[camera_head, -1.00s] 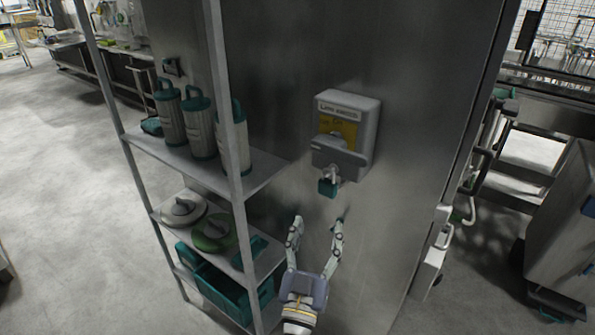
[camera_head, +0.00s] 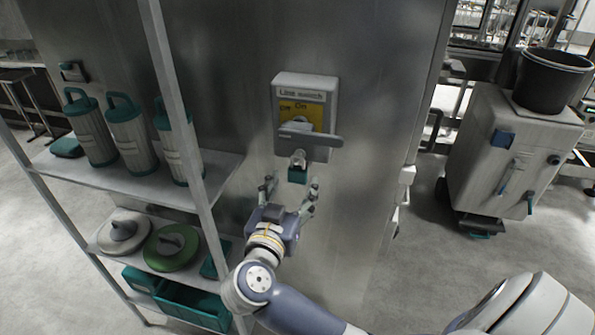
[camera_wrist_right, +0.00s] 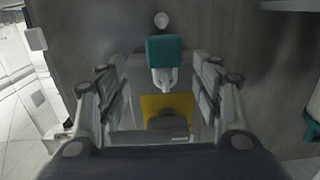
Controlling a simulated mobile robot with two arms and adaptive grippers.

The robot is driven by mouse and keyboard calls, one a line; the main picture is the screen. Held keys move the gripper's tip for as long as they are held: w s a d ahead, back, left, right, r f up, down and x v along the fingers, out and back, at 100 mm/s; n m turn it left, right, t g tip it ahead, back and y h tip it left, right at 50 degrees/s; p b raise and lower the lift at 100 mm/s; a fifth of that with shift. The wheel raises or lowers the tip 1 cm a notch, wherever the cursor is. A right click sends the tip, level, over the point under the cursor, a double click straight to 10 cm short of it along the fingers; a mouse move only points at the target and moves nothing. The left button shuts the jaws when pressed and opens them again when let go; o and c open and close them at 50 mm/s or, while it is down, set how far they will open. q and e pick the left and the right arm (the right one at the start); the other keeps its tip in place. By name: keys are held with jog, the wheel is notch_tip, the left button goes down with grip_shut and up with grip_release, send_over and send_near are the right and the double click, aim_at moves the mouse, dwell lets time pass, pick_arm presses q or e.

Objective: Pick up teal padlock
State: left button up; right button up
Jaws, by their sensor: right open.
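The teal padlock (camera_head: 298,175) hangs from the grey handle of the line switch box (camera_head: 306,86) on the steel wall. In the right wrist view the padlock (camera_wrist_right: 163,50) shows with its light shackle, ahead of the jaws and between their lines. My right gripper (camera_head: 291,194) is open and empty just below the padlock, its two fingers pointing up toward it. It also shows in the right wrist view (camera_wrist_right: 162,85), fingers spread on either side. No contact with the padlock can be made out. My left gripper is out of view.
A metal shelf (camera_head: 75,172) with teal-lidded canisters (camera_head: 127,135), round lids (camera_head: 171,248) and a teal crate (camera_head: 195,308) stands close left of my right arm. A grey cart (camera_head: 515,150) with a black bucket (camera_head: 553,80) stands at the right. The floor between is clear.

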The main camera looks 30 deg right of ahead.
aim_at(296, 174)
jog(key=shift+w+d, duration=0.25)
jog(key=shift+w, duration=0.1)
jog(key=p+x, duration=0.1)
jog(key=x, duration=0.2)
jog(key=shift+w+f, duration=0.1)
jog(key=shift+w, duration=0.15)
jog(key=shift+w+d+f, duration=0.15)
jog(key=shift+w+d, duration=0.1)
jog(key=shift+d, duration=0.15)
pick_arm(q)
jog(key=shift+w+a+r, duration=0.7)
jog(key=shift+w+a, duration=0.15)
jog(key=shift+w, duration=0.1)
pick_arm(e)
jog(key=shift+a, duration=0.15)
jog(key=shift+c, duration=0.2)
jog(key=c, duration=0.9)
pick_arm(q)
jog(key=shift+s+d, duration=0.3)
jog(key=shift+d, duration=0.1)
pick_arm(e)
jog(key=shift+c, duration=1.3)
